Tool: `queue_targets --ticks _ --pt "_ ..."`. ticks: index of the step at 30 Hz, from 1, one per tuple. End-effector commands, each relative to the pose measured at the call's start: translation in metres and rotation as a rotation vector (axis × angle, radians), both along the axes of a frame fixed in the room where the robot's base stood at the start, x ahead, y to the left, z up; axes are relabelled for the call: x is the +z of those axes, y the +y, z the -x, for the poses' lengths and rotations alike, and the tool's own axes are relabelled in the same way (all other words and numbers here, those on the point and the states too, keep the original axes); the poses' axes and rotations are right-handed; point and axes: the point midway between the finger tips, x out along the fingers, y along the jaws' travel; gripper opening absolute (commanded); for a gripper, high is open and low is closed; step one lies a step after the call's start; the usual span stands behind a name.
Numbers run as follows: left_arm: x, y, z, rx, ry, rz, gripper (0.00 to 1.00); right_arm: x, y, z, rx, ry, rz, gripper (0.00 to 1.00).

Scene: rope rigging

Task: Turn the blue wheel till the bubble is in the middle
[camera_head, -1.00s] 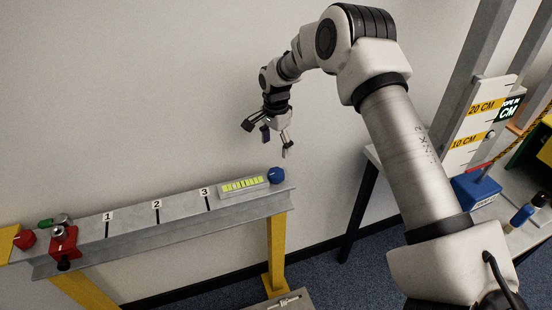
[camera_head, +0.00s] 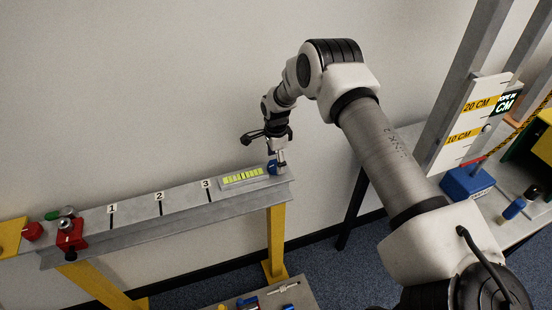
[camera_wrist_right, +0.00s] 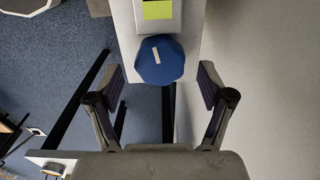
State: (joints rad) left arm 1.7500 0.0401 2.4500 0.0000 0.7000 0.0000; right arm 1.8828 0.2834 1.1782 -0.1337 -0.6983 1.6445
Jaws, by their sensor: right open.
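The blue wheel (camera_head: 272,168) sits at the right end of the grey beam (camera_head: 150,219). In the right wrist view the blue wheel (camera_wrist_right: 160,64) is faceted with a pale mark on its face. The yellow-green level (camera_head: 242,177) lies on the beam just left of the wheel; its dark lines show, but I cannot make out the bubble. My right gripper (camera_head: 279,162) is down at the wheel. In the right wrist view my right gripper (camera_wrist_right: 159,84) is open, one finger to each side of the wheel, with gaps. My left gripper is out of view.
A red clamp (camera_head: 70,235) and a red knob (camera_head: 32,231) are at the beam's left end. A low shelf (camera_head: 297,297) with small items stands below. At right a table carries a blue block (camera_head: 467,183) and a centimetre scale (camera_head: 462,135).

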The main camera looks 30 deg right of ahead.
Motion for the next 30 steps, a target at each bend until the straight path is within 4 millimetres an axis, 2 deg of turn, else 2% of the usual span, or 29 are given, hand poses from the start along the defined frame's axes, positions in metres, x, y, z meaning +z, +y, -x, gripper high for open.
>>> queue_targets --ticks 4,10,11,15,16,30 --pt "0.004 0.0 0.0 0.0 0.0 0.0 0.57 -0.012 0.0 0.0 0.001 -0.001 0.0 0.8" --pt "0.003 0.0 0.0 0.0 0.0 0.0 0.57 -0.014 0.0 0.0 0.002 -0.001 0.0 0.8" --pt "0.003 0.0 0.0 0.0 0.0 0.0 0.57 -0.014 0.0 0.0 0.002 -0.001 0.0 0.73" --pt "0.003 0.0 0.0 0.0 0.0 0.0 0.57 -0.014 0.0 0.0 0.002 -0.001 0.0 0.24" --pt "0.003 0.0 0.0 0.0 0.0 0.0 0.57 -0.014 0.0 0.0 0.002 -0.001 0.0 0.2" --pt "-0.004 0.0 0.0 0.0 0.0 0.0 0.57 -0.015 0.0 0.0 0.076 0.0 0.0 0.2"
